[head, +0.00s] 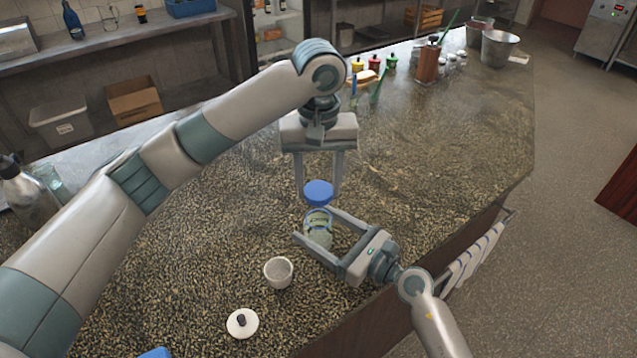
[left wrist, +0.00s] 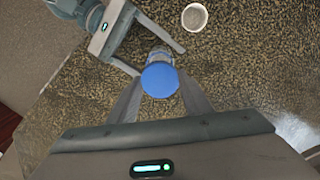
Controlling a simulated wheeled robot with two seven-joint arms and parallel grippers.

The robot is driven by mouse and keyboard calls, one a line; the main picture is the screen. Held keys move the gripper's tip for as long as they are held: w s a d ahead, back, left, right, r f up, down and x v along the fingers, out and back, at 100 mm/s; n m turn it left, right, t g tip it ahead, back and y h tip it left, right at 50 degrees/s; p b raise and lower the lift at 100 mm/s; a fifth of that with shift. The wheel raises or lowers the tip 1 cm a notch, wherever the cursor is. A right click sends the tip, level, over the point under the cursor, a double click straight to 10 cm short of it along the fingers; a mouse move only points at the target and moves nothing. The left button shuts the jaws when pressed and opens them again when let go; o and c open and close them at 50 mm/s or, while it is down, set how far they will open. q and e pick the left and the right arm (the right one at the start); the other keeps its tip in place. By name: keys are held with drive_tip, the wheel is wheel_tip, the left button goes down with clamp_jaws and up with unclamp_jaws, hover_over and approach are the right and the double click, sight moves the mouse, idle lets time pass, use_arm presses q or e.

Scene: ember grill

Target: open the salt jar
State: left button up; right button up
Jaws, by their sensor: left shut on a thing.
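The salt jar (head: 318,230) is a clear jar with pale contents and a blue lid (head: 318,191). My left gripper (head: 319,192) comes from above and is shut on the blue lid, which also shows between its fingers in the left wrist view (left wrist: 159,79). My right gripper (head: 315,224) comes from the lower right with one finger on each side of the jar body. I cannot tell whether its fingers press on the glass. The jar's body is partly hidden by the right fingers. I cannot tell whether the lid is apart from the jar.
A blue item (head: 155,353) shows at the bottom edge. Small jars and a wooden block (head: 428,64) stand farther back. The counter right of the jar is clear.

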sight(319, 190)
use_arm(q)
wheel_tip(319, 190, down, 4)
drive_tip(key=b, duration=0.3)
drive_tip(key=shift+r, duration=0.25)
use_arm(e)
drive_tip(key=v, duration=1.1)
drive_tip(key=shift+f, duration=0.1)
use_arm(q)
drive_tip(key=shift+f+b, duration=0.1)
drive_tip(key=shift+b, duration=0.25)
use_arm(e)
drive_tip(key=shift+s+d, duration=0.35)
drive_tip(key=shift+d, duration=0.1)
